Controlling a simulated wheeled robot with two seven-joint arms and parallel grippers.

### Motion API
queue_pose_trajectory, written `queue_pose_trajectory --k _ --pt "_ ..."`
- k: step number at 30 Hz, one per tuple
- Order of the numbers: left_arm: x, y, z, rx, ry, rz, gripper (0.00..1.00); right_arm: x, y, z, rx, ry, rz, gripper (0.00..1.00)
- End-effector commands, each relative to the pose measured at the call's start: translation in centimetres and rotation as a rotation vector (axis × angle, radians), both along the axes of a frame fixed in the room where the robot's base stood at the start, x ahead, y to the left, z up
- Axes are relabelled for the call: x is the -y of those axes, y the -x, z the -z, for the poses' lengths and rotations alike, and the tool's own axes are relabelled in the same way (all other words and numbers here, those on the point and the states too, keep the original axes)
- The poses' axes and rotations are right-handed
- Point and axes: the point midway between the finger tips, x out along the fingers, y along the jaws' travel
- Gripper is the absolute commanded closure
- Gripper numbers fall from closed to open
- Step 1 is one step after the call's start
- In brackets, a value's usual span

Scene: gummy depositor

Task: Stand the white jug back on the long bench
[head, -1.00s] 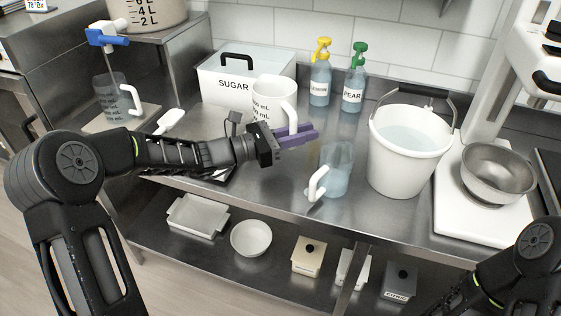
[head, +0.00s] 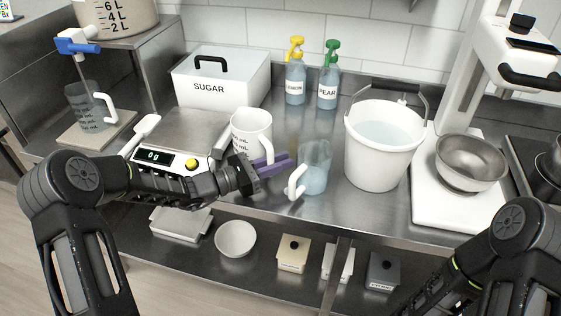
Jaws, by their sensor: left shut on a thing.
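The white jug (head: 250,126) with dark volume marks is upright, at the middle of the long bench (head: 347,222), right of the scale. My left gripper (head: 274,166), with purple fingers, is shut on the jug's handle, at its right side. The jug's base is partly hidden behind my left wrist, so I cannot tell whether it touches the bench. My right arm shows at the lower right, but its gripper is out of view.
A clear jug (head: 316,168) stands close right of my left fingers. The white bucket (head: 378,160) of liquid is further right. A scale (head: 190,133) lies left, with a SUGAR bin (head: 222,82) behind.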

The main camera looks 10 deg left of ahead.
Motion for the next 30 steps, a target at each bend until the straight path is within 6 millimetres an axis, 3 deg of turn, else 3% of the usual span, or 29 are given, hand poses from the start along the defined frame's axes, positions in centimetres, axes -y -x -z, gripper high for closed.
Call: queue_pose_trajectory --k 13,14,16,27,30 --pt "0.03 0.0 0.97 0.002 0.0 0.0 1.0 -0.01 -0.01 0.31 0.0 0.0 0.0 0.64" --pt "0.02 0.01 0.84 0.002 -0.001 0.0 0.81 -0.01 -0.01 0.16 0.0 0.0 0.0 0.64" --pt "0.01 0.01 0.81 0.001 -0.001 0.0 0.75 0.0 -0.01 0.13 0.0 0.0 0.0 0.64" --pt "0.01 0.02 0.29 0.002 -0.001 0.0 0.74 0.0 0.02 -0.29 0.0 0.0 0.0 0.64" --pt "-0.88 0.51 0.66 0.001 -0.002 -0.003 0.74 0.0 0.0 0.2 0.0 0.0 0.0 0.64"
